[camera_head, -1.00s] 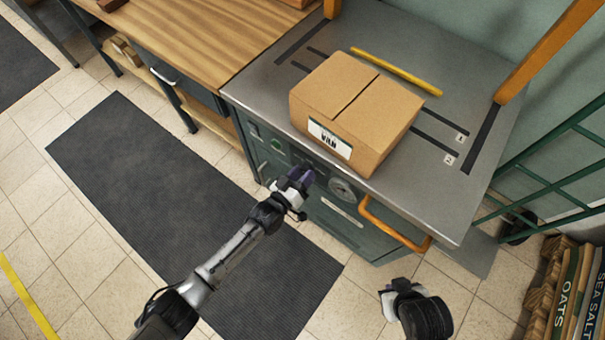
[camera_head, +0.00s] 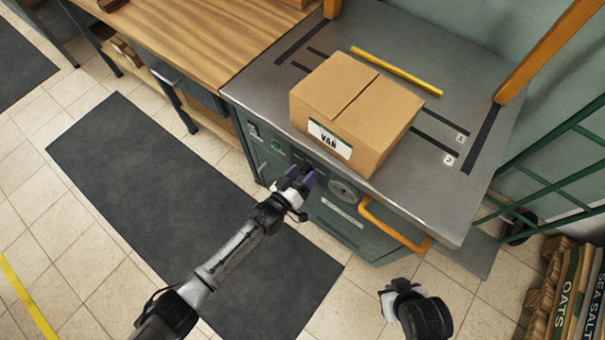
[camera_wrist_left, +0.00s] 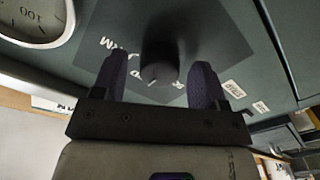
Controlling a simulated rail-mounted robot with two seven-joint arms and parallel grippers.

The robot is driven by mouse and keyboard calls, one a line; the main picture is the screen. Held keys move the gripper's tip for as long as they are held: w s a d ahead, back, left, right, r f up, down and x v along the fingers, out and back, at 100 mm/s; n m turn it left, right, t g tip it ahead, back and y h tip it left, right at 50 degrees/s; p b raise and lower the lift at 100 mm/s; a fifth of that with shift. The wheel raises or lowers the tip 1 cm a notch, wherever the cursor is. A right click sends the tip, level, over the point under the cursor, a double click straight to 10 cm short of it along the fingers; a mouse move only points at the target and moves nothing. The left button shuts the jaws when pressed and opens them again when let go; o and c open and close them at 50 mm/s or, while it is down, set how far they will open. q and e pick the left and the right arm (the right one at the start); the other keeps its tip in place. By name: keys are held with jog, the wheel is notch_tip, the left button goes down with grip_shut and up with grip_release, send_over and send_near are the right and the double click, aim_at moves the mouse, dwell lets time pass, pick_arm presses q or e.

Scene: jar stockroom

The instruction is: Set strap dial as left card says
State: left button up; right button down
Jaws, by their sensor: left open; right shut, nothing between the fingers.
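The strap machine's dark round dial knob (camera_wrist_left: 160,62) sits on the green front panel in the left wrist view, with small white lettering around it. My left gripper (camera_wrist_left: 158,80) is open, with its purple-grey fingers on either side of the knob; whether they touch it I cannot tell. In the head view my left gripper (camera_head: 303,182) is at the front panel and hides the knob. My right gripper (camera_head: 388,298) is shut and empty, low over the floor at the right. I cannot make out the left card or the dial's setting.
A taped cardboard box (camera_head: 365,105) with a label sits on the grey machine top (camera_head: 450,85). A round gauge (camera_head: 344,190) lies right of my left gripper, above an orange handle (camera_head: 392,226). A yellow rod (camera_head: 396,72) lies behind the box. A dark mat (camera_head: 150,190) covers the floor.

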pick_arm(q)
jog(key=shift+s+a, duration=0.35)
jog(key=shift+s, duration=0.1)
jog(key=p+v, duration=0.2)
jog(key=v, duration=1)
jog(key=shift+s+a, duration=0.25)
